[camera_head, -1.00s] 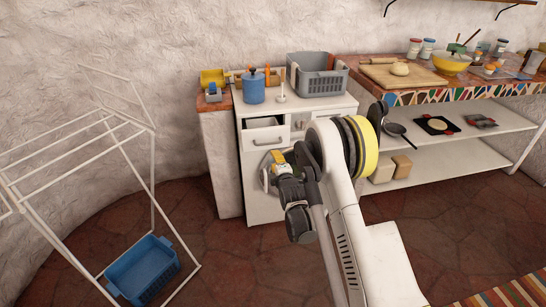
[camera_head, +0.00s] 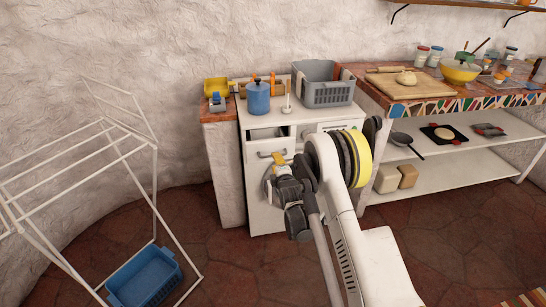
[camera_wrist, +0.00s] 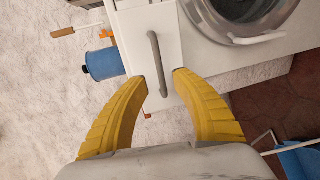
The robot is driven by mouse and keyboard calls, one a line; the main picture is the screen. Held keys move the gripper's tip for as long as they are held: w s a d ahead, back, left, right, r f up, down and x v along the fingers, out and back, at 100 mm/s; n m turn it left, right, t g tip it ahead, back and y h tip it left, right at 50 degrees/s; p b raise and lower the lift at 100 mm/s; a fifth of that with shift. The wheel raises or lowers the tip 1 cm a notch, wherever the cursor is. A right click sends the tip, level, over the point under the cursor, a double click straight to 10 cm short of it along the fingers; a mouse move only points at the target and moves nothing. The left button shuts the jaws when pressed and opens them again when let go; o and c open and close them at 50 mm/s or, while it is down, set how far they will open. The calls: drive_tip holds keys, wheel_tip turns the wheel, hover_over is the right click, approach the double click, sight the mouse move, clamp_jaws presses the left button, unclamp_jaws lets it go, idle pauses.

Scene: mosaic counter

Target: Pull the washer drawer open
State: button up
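The white washer (camera_head: 263,205) stands against the wall. Its drawer (camera_head: 256,147) is at the upper left of its front and stands partly out, with a dark gap above its front panel. The drawer's grey bar handle shows in the wrist view (camera_wrist: 155,58), running lengthwise on the white panel. My gripper (camera_wrist: 162,82) is open, its yellow fingers on either side of the handle's lower end in the picture. I cannot tell whether they touch it. In the head view my gripper (camera_head: 279,161) is right at the drawer front and partly covers the handle and the round door.
A blue pot (camera_head: 258,98) and a grey basket (camera_head: 326,92) stand on the washer top. A white drying rack (camera_head: 155,195) and a blue basket (camera_head: 145,278) are at left. A counter with a shelf (camera_head: 455,165) is at right. The floor between rack and washer is clear.

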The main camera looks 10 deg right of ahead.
drive_tip(key=b+x, duration=0.1)
drive_tip(key=x, duration=0.5)
drive_tip(key=shift+b, duration=0.3)
clamp_jaws()
